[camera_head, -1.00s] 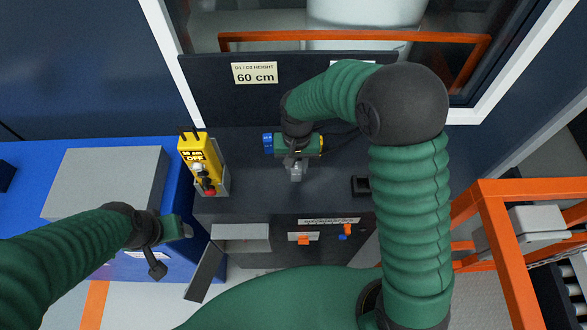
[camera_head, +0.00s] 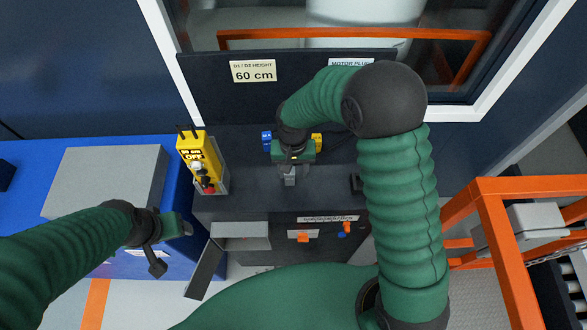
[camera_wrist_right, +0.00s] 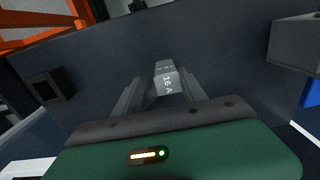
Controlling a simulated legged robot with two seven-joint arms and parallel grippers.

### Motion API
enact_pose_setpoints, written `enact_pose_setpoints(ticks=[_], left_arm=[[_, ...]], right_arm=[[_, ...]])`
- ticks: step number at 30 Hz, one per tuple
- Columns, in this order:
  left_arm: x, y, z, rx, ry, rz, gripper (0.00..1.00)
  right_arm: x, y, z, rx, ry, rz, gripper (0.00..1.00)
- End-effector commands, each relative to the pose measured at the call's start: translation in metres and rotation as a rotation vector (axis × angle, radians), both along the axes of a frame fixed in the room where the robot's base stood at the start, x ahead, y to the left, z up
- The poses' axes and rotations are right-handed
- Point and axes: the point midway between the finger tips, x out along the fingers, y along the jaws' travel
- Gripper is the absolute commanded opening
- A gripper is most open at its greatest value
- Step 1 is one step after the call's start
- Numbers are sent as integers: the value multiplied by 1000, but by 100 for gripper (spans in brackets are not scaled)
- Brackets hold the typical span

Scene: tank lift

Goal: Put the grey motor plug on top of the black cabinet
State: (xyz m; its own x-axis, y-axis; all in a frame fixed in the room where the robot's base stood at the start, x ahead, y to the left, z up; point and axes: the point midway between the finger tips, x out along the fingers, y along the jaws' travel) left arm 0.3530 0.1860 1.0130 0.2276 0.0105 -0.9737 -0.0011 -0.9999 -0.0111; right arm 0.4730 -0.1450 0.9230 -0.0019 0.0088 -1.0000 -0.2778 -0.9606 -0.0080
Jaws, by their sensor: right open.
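The grey motor plug (camera_wrist_right: 167,80) is a small block marked 16 A, between the finger ends of my right gripper (camera_wrist_right: 160,92) in the right wrist view. The fingers stand apart, one on each side of it. In the head view a small grey block (camera_head: 290,178), seemingly the plug, shows just in front of my right gripper (camera_head: 292,165), over the top of the black cabinet (camera_head: 330,190). I cannot tell whether the plug touches the cabinet top. My left gripper (camera_head: 180,226) is at the left, away from the plug, its fingers not clearly visible.
A yellow box marked OFF (camera_head: 197,160) stands at the cabinet's left. A black square fitting (camera_wrist_right: 45,88) sits on the top. A dark back panel with a 60 cm sign (camera_head: 253,70) rises behind. Orange rails (camera_head: 500,240) stand at the right. The cabinet's front middle top is clear.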

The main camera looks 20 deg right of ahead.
Motion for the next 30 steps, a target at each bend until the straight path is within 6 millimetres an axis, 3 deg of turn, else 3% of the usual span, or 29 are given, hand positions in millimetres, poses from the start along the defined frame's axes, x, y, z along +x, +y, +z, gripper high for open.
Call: enact_pose_setpoints(ticks=[5, 15, 20, 23, 30], left_arm=[[0, 0, 0, 0, 0, 1, 66], [0, 0, -4, 0, 0, 1, 66], [0, 0, -4, 0, 0, 1, 66], [0, 0, -4, 0, 0, 1, 66], [0, 0, -4, 0, 0, 1, 66]], right_arm=[[1, 2, 20, -1, -6, 2, 49], [1, -4, 103, 5, -6, 2, 49], [0, -3, 121, 2, -3, 4, 49], [-16, -13, 118, 2, -32, 42, 49], [-100, -55, 90, -19, -197, 231, 49]])
